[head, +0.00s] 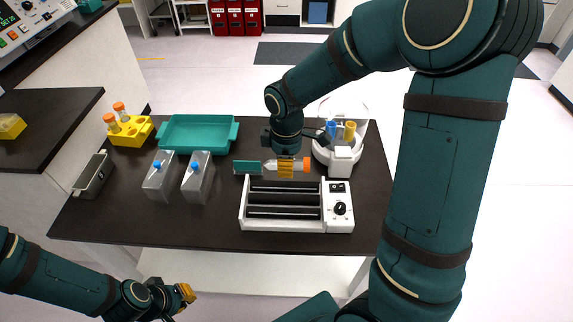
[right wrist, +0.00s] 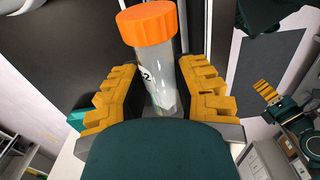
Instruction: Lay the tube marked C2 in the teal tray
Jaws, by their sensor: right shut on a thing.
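A clear tube with an orange screw cap and a conical tip is held by my right gripper (head: 287,168). The tube (right wrist: 158,80) shows between the yellow fingers in the right wrist view, its label partly hidden with only a "2" readable. In the head view it lies roughly level above the back of the roller device, orange cap to the right. The teal tray (head: 197,133) stands at the back left of the dark table, empty, left of this gripper. My left gripper (head: 186,293) is low in front of the table, away from everything; its finger opening is unclear.
A white roller device (head: 338,218) stands below the tube, with a small teal block (head: 247,167) behind it. A white centrifuge (head: 338,158) is at the right. Two clear boxes (head: 197,180) with blue knobs stand before the tray. A yellow rack (head: 130,133) holds orange-capped tubes.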

